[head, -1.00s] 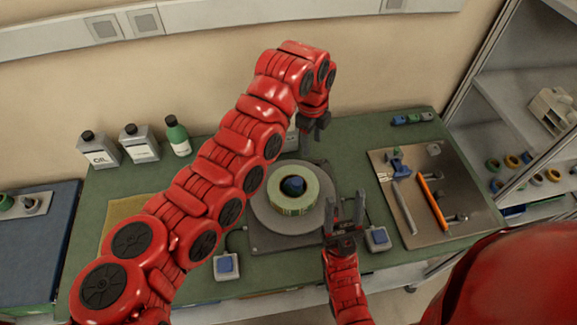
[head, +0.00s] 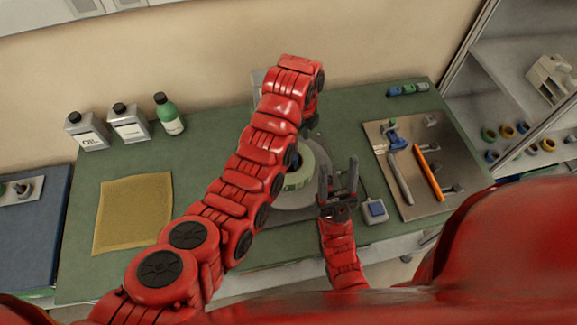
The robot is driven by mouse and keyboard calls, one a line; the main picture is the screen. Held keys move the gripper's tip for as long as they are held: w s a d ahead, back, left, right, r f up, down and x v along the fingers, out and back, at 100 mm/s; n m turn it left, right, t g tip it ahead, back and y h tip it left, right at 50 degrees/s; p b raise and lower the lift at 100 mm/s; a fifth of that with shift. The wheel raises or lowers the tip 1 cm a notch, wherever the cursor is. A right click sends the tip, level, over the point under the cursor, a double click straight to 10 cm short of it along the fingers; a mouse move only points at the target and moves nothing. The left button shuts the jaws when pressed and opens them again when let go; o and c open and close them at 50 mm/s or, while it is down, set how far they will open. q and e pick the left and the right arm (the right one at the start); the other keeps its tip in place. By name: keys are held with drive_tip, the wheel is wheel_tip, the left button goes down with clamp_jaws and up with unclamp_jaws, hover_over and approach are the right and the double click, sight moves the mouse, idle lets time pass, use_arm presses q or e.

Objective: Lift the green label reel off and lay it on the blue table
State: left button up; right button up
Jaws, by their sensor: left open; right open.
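The green label reel (head: 307,165) lies flat on a round grey turntable (head: 297,201) in the middle of the green bench. My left arm crosses in front of it and hides its left part. My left gripper (head: 311,123) is at the far side of the reel, partly hidden by its own wrist, open and apart from the reel. My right gripper (head: 338,178) is open and empty, fingers pointing away from me, just right of the reel. The blue table (head: 38,240) is at the far left, partly cut off by the frame edge.
Two grey bottles (head: 88,132) and a green bottle (head: 169,118) stand at the back left. A yellow mat (head: 133,212) lies at left. A metal tray with tools (head: 410,190) is at right. A blue-button box (head: 375,209) is beside my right gripper.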

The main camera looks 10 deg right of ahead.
sight(300, 148)
use_arm(q)
drive_tip(key=shift+w+f, duration=0.1)
drive_tip(key=shift+f, duration=0.45)
wheel_tip(300, 148, down, 4)
drive_tip(key=p, duration=0.3)
drive_tip(key=shift+f+p, duration=0.3)
drive_tip(key=shift+f, duration=0.2)
clamp_jaws()
